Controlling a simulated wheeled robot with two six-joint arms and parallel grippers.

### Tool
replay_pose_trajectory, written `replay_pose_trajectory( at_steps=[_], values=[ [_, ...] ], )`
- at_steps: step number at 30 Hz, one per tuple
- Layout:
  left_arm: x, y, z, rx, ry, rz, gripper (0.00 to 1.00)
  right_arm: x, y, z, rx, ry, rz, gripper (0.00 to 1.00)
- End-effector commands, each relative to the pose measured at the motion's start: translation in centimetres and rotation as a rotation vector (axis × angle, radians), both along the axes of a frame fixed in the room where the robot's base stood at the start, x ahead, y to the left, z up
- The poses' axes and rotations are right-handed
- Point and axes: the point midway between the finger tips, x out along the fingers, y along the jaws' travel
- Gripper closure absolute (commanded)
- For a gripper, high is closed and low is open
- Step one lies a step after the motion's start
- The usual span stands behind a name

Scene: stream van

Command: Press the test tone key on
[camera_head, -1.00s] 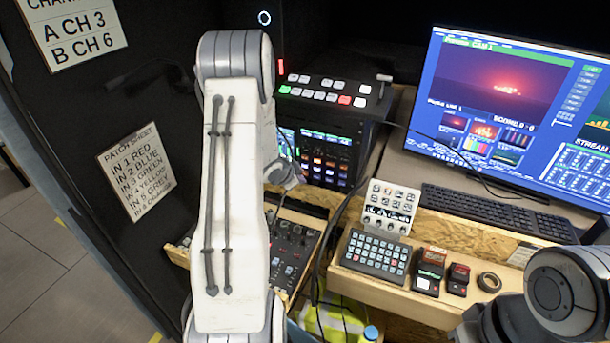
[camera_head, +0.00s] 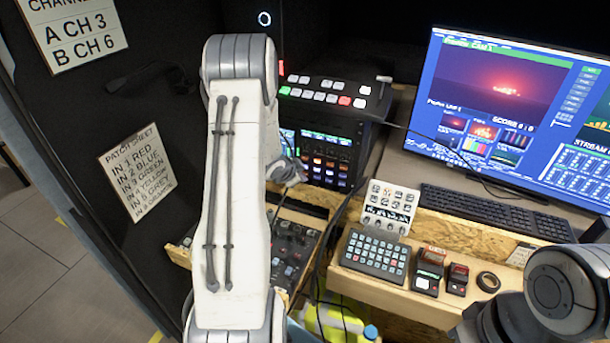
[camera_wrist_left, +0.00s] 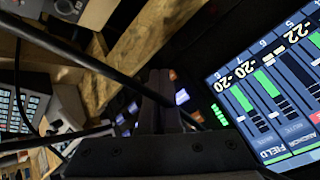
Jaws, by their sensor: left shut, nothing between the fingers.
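No key that I can read as the test tone key shows. A rack panel with rows of lit keys (camera_head: 330,165) stands behind my left arm in the head view, its left part hidden. In the left wrist view, blurred lit keys (camera_wrist_left: 181,97) show just beyond my left gripper (camera_wrist_left: 160,85). Its fingers are together and empty. I cannot tell whether they touch a key. A screen with green level bars (camera_wrist_left: 268,90) lies to the right of the fingers. In the head view my left arm hides most of this gripper. My right gripper is out of view.
A switcher with coloured buttons (camera_head: 325,90) tops the rack. A fader panel (camera_head: 290,250) lies below it. A small white keypad (camera_head: 388,207), a button grid (camera_head: 375,255) and a monitor (camera_head: 520,110) stand to the right. Dark cables cross near the left gripper.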

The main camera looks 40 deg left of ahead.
Motion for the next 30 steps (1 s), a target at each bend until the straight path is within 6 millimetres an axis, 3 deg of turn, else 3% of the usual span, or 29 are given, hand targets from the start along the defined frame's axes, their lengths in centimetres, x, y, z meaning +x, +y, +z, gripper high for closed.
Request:
replay_pose_trajectory(
  at_steps=[25, 30],
  values=[
    [-1.4, -0.3, 0.0, 0.001, -0.001, 0.001, 1.0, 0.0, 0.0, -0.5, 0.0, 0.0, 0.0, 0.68],
    [-2.8, -0.6, -0.1, -0.001, 0.001, 0.002, 1.0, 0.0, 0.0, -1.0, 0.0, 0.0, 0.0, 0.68]
  ],
)
